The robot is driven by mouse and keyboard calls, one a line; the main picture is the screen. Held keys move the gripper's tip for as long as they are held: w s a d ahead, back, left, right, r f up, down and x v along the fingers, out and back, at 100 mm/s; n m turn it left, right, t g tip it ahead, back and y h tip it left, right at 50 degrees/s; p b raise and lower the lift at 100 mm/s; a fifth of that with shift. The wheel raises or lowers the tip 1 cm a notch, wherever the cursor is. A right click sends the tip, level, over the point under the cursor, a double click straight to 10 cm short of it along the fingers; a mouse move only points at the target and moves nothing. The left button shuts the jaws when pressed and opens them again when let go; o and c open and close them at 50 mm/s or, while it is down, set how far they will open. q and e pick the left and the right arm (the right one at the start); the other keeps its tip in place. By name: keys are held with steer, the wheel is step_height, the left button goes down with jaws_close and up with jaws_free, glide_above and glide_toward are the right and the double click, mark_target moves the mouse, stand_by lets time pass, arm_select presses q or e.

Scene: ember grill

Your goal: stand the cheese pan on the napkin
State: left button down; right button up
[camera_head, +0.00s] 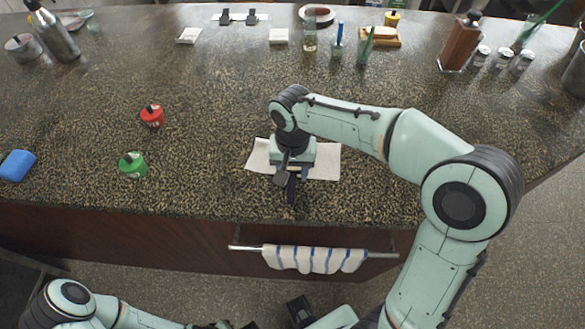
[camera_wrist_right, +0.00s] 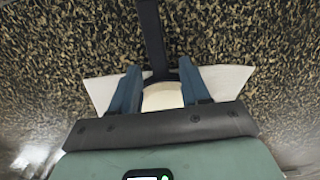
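The white napkin (camera_head: 326,161) lies on the counter near its front edge, and its two sides also show in the wrist view (camera_wrist_right: 232,78). My right gripper (camera_head: 291,176) points down over the napkin. The cheese pan's dark handle (camera_head: 291,192) sticks out toward the front edge; it also shows in the wrist view (camera_wrist_right: 151,35), running between the blue fingers. A pale cream patch (camera_wrist_right: 162,98), seemingly the pan's content, shows between the fingers. The right fingers stand apart with gaps beside the handle. Whether the pan touches the napkin is hidden. Only part of my left arm shows, bottom left.
A red-topped pot (camera_head: 152,116), a green-topped pot (camera_head: 133,164) and a blue sponge (camera_head: 17,165) stand left. A striped towel (camera_head: 314,259) hangs on a rail below the front edge. Bottles and jars line the back. The counter around the napkin is clear.

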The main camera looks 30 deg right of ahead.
mark_target(292, 176)
steer(key=shift+r, duration=0.25)
arm_select(q)
steer(key=r+p, duration=0.1)
steer(key=w+r+p, duration=0.1)
steer(key=r, duration=0.1)
steer(key=shift+w+r+p, duration=0.15)
steer(key=shift+w+p, duration=0.15)
steer(key=shift+p, duration=0.1)
arm_select(e)
step_height(292, 176, up, 13)
steer(key=shift+f, duration=0.15)
